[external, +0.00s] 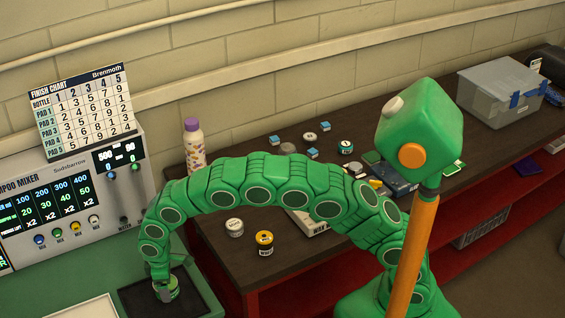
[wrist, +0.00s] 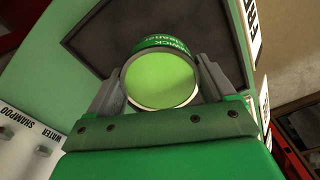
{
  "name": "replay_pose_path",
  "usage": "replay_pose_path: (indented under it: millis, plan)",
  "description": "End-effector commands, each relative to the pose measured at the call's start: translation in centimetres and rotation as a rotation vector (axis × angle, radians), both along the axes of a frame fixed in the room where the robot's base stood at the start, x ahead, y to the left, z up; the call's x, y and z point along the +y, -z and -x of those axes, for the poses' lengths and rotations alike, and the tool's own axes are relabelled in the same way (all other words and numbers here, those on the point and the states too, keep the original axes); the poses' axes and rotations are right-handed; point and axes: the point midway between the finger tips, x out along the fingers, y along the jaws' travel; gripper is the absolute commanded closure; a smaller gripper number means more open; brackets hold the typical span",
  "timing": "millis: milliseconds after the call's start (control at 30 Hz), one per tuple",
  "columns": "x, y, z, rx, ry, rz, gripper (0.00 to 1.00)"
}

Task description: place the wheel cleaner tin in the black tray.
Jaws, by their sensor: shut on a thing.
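My gripper (external: 162,284) is at the lower left in the external view, over the black tray (external: 202,291). It is shut on a small round tin (external: 174,290) with a green band. In the wrist view the tin (wrist: 160,78) sits between the two fingers of my gripper (wrist: 160,88), its light green round end facing the camera. Part of its label reads "cleaner". The black tray (wrist: 100,35) shows behind the tin. I cannot tell whether the tin touches the tray floor.
The shampoo mixer (external: 75,205) stands left of the tray. A clear bin (external: 500,90) stands at the far right.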

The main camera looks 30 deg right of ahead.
Motion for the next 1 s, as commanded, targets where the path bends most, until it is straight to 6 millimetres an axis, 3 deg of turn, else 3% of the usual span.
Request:
replay_pose_path:
  millis: [167,400,767,800,900,1000]
  plan:
    - [0.5,0.6,-0.4,-0.001,0.000,-0.002,0.62]
    - [0.4,3.6,-0.3,-0.001,0.000,0.000,0.62]
    - [0.4,3.8,-0.3,-0.001,0.000,-0.001,0.62]
    - [0.4,3.9,-0.3,-0.001,0.000,-0.001,0.15]
    - [0.4,3.8,-0.4,-0.001,0.000,-0.001,0.00]
    - [0.4,3.8,-0.3,-0.001,0.000,-0.001,0.00]
